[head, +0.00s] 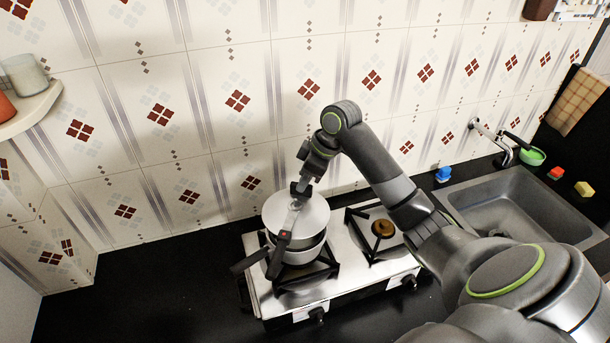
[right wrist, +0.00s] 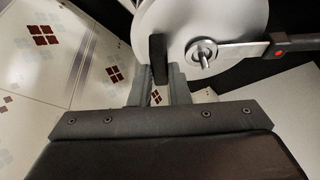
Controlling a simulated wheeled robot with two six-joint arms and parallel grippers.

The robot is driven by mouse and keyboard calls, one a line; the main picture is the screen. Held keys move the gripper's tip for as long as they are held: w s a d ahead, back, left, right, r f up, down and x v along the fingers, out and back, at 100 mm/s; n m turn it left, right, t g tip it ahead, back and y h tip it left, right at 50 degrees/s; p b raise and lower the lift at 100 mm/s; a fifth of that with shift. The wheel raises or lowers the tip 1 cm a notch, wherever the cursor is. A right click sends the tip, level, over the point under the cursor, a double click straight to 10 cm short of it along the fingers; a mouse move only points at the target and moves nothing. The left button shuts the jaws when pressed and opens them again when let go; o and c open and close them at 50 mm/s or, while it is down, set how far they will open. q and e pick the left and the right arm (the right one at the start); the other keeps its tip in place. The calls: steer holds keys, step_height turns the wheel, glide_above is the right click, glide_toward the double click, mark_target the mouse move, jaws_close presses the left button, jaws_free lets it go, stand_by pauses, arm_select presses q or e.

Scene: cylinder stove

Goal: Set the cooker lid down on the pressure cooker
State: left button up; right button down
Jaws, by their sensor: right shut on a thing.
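The cooker lid (head: 312,216) is a round silver disc with a long black handle toward the front left. My right gripper (head: 300,190) is shut on its short black tab (right wrist: 158,60) at the rear edge. The silver pressure cooker (head: 312,256) stands on the left burner, its black handle pointing left. The lid is over the cooker and hides most of its opening. A dark band shows between lid and rim; I cannot tell if they touch. The right wrist view shows the lid's (right wrist: 225,20) top with a metal valve. My left gripper is not in view.
The two-burner stove (head: 345,285) has a free right burner (head: 383,229). The tiled wall is close behind the stove. The black counter at left is clear.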

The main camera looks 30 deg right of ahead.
mark_target(306, 195)
steer(key=shift+f+b, duration=0.9)
steer(key=shift+f, duration=1.7)
steer(key=shift+f, duration=0.3)
steer(key=c, duration=1.3)
jaws_free()
steer(key=b+v, duration=0.4)
steer(key=v, duration=1.3)
steer(key=shift+r, duration=0.3)
steer(key=shift+a+f, duration=0.1)
